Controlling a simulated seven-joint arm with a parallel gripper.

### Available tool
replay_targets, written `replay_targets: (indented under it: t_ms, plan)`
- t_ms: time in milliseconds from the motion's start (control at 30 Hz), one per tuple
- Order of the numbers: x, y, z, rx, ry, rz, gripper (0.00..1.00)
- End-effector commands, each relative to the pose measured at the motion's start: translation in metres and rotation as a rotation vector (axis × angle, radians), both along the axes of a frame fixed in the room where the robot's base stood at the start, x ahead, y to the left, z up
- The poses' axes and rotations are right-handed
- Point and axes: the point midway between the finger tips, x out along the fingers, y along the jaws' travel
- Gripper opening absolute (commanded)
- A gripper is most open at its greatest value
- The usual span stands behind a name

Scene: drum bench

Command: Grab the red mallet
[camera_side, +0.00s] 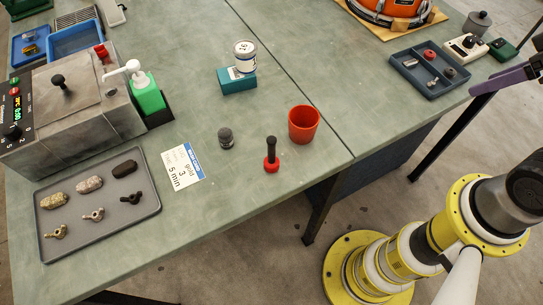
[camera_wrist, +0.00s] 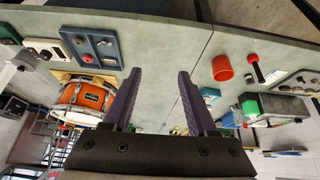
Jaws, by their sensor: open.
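The red mallet (camera_side: 271,160) has a red head and a black handle. In the side view it stands upright, head down, on the green bench top, just left of the red cup (camera_side: 303,124). It also shows in the wrist view (camera_wrist: 253,59), at the upper right beside the cup (camera_wrist: 222,69). My gripper (camera_wrist: 160,72) has purple fingers, spread apart with nothing between them. The mallet lies outside the fingers, to their right in the wrist view. In the side view only a purple part of the gripper shows at the right edge, well away from the mallet.
A dark grey cylinder (camera_side: 225,138) stands left of the mallet. A printed card (camera_side: 182,166), a grey tray (camera_side: 152,205) of small parts and a metal machine (camera_side: 60,122) lie farther left. A can (camera_side: 244,58) sits behind on a teal block (camera_side: 238,85). The bench's front edge is close to the mallet.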

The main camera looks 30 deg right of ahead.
Motion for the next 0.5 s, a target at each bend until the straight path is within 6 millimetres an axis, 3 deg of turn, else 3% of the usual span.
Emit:
replay_targets:
  t_ms: [67,167,367,500]
  plan:
    - [-0.002,0.0,0.0,-0.025,0.01,0.049,0.58]
    - [0.006,0.0,0.021,-0.082,-0.01,0.153,0.58]
    - [0.051,0.017,0.063,-0.193,0.028,0.455,0.58]
    - [0.094,0.048,0.08,-0.258,0.076,0.709,0.58]
